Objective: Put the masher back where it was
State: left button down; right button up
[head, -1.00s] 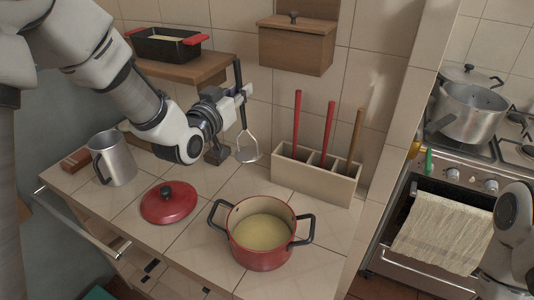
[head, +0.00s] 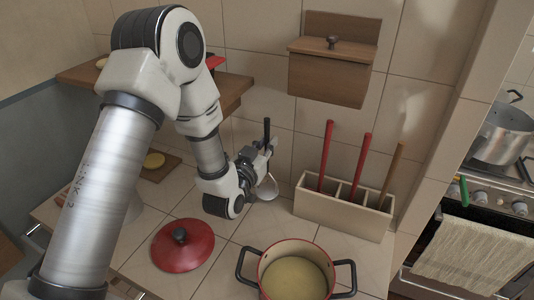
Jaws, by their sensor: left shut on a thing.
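The masher has a dark upright handle (head: 267,128) and a pale metal head (head: 269,189). My left gripper (head: 264,149) is shut on its handle and holds it just left of the cream utensil holder (head: 340,216). The head is partly hidden by the gripper. Whether the head touches the counter I cannot tell. The holder has compartments with two red-handled utensils (head: 326,155) and a wooden-handled one (head: 391,172) standing in them; their lower ends are hidden. My right gripper is not in view.
A red pot (head: 262,272) of yellowish food stands in front of the holder. A red lid (head: 182,246) lies to its left. A wooden shelf (head: 233,93) and a wall box (head: 328,80) overhang the back. The stove (head: 490,200) is at right.

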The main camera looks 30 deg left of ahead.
pick_arm(q)
jog(key=shift+f, duration=0.85)
jog(key=shift+s+d+f, duration=0.1)
jog(key=shift+d+f, duration=0.05)
jog(key=shift+f, duration=0.15)
jog(key=c, duration=1.1)
grip_release()
jog(key=shift+c, duration=0.2)
